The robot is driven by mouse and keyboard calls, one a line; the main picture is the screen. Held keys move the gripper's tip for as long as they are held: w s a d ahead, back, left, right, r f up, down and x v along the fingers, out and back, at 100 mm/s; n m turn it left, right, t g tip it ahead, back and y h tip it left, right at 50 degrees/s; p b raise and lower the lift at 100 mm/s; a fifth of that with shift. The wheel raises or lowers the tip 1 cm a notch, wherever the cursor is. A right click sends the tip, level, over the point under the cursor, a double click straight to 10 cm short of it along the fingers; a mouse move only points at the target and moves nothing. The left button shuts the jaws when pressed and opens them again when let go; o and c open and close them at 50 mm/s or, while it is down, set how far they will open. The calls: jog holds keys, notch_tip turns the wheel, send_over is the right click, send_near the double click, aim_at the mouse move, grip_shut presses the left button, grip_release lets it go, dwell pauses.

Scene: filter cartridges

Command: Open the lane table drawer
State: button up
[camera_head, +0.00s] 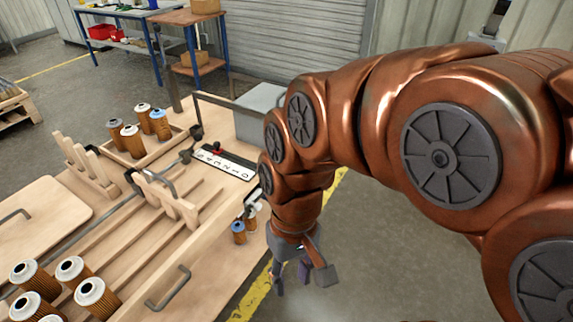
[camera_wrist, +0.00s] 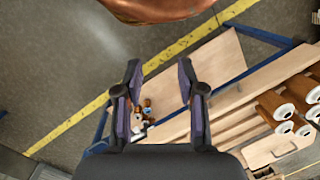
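The lane table (camera_head: 205,245) is pale wood with raised lane strips. A grey bar handle (camera_head: 168,288) sits on its near right part, and another handle (camera_head: 15,215) is on a wooden panel at the left. I cannot tell for sure which one belongs to the drawer. In the wrist view the table's wooden panel (camera_wrist: 215,58) lies beyond the fingers, inside a blue frame. My gripper (camera_head: 303,273) hangs just right of the table's edge, apart from the handles. The wrist view shows its two fingers spread and empty (camera_wrist: 158,75).
Filter cartridges (camera_head: 92,292) stand at the near left, more (camera_head: 131,139) in a wooden tray at the back, and a blue-topped one (camera_head: 238,232) near my gripper. A lettered strip (camera_head: 225,160) and a grey box (camera_head: 259,112) are behind. Floor to the right is clear.

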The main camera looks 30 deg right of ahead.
jog(key=w+a+f+m+t+y+b, duration=0.1)
jog(key=w+a+f+y+b, duration=0.2)
jog(key=w, duration=0.7)
jog(key=w+a+f+y+b, duration=0.1)
jog(key=w+a+y+b, duration=0.3)
jog(key=w, duration=0.5)
jog(key=w+d+f+m+t+y+b, duration=0.2)
jog(key=w+d+f+b, duration=0.15)
jog(key=w, duration=0.55)
jog(key=w+d+f+m+t+y+b, duration=0.15)
jog(key=w+d+b, duration=0.25)
jog(key=w, duration=0.5)
jog(key=w+d+f+m+t+b, duration=0.2)
jog(key=w+d+f+t+b, duration=0.15)
jog(key=w+d+f, duration=0.4)
jog(key=w+d+f+m+t+b, duration=0.25)
jog(key=w+d+f+b, duration=0.2)
jog(key=d, duration=0.65)
jog(key=w+d+f+m+t+h+b, duration=0.1)
jog(key=d+f+t+h+b, duration=0.1)
jog(key=d+f, duration=0.6)
jog(key=d+f+m+t+h+b, duration=0.25)
jog(key=d+f, duration=0.25)
jog(key=d, duration=0.8)
jog(key=shift+n+y, duration=0.4)
jog(key=shift+n, duration=0.05)
jog(key=shift+b+x, duration=0.65)
jog(key=shift+x, duration=3.25)
jog(key=shift+r, duration=0.15)
